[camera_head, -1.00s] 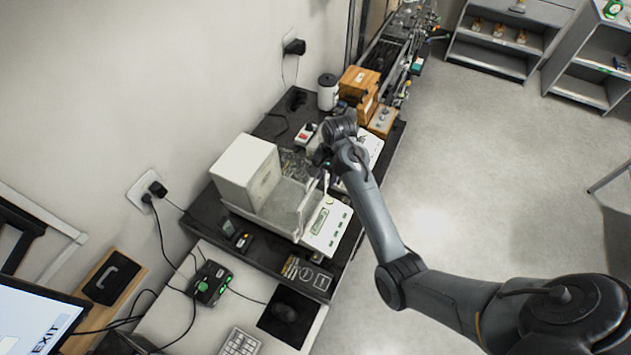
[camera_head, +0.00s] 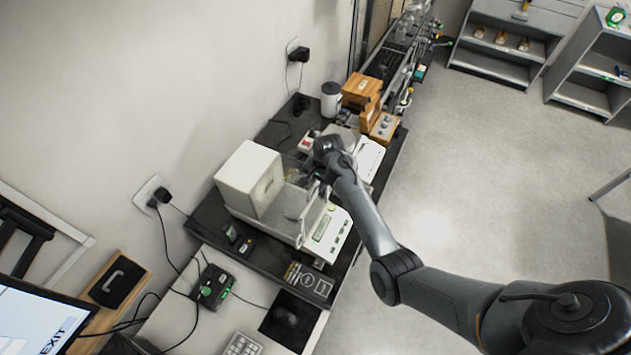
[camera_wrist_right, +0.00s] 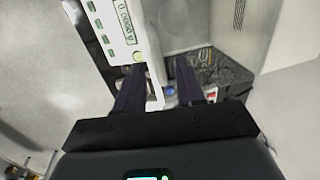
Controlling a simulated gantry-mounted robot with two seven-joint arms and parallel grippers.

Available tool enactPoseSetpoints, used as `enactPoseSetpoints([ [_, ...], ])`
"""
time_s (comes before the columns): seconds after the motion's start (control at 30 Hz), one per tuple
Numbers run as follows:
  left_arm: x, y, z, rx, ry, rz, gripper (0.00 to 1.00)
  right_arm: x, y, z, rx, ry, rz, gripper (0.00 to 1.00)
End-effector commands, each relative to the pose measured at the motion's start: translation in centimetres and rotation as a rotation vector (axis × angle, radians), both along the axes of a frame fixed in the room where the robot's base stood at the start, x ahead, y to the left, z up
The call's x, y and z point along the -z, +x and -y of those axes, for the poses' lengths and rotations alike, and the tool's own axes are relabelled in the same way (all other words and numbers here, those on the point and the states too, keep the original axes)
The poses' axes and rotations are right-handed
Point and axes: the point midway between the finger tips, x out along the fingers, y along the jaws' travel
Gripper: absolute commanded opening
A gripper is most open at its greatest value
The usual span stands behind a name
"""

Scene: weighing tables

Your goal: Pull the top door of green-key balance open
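The green-key balance (camera_head: 329,230) stands on the dark table, with a white rear housing (camera_head: 248,178), a clear glass chamber and a front panel with green keys. Its panel with display and green keys also shows in the wrist view (camera_wrist_right: 122,28). My right gripper (camera_head: 318,185) is over the chamber's far right side. The top door's edge and any contact are too unclear to tell. My left gripper is not in view.
Another white balance (camera_head: 369,157) stands just beyond, partly hidden by my right arm. Open floor is to the right.

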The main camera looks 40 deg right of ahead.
Motion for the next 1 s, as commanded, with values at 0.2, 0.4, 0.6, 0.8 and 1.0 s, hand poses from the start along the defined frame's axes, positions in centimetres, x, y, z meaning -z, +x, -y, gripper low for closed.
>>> enactPoseSetpoints([
  [0.2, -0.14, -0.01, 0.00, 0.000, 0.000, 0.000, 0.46, 0.73, 0.12, -0.05, 0.000, 0.000, 0.000, 0.38],
  [0.4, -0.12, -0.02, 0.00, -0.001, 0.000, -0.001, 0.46, 0.76, 0.12, -0.05, 0.000, 0.000, 0.000, 0.38],
  [0.6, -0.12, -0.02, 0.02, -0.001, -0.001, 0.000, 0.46, 0.74, 0.11, -0.03, 0.000, 0.000, 0.000, 0.10],
  [0.8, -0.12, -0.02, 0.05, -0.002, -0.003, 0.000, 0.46, 0.73, 0.11, -0.03, 0.000, 0.000, 0.000, 0.00],
  [1.0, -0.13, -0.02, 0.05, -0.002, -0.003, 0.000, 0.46, 0.72, 0.10, -0.04, 0.000, 0.000, 0.000, 0.00],
])
